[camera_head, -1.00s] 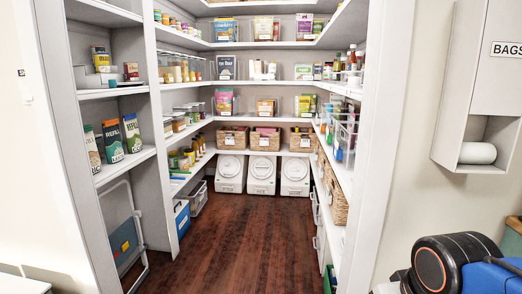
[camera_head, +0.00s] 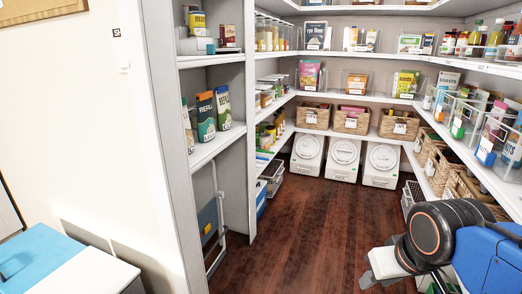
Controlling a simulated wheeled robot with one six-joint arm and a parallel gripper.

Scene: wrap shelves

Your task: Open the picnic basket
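No thing is clearly marked as a picnic basket in the head view. Several wicker baskets stand in the pantry: one on the back shelf at left (camera_head: 314,116), one in the middle (camera_head: 351,122), one at right (camera_head: 398,125). They look open-topped, with items showing in some. More wicker baskets (camera_head: 437,165) stand on the lower right shelf, partly hidden by my arm. My arm's blue link and black joint with an orange ring are at the lower right.
A white surface with a blue panel (camera_head: 40,255) is at the lower left. White lidded bins (camera_head: 345,158) stand on the floor at the back. The dark wood floor (camera_head: 300,220) is clear between the left shelves (camera_head: 212,148) and right shelves. A white wall edge is close at left.

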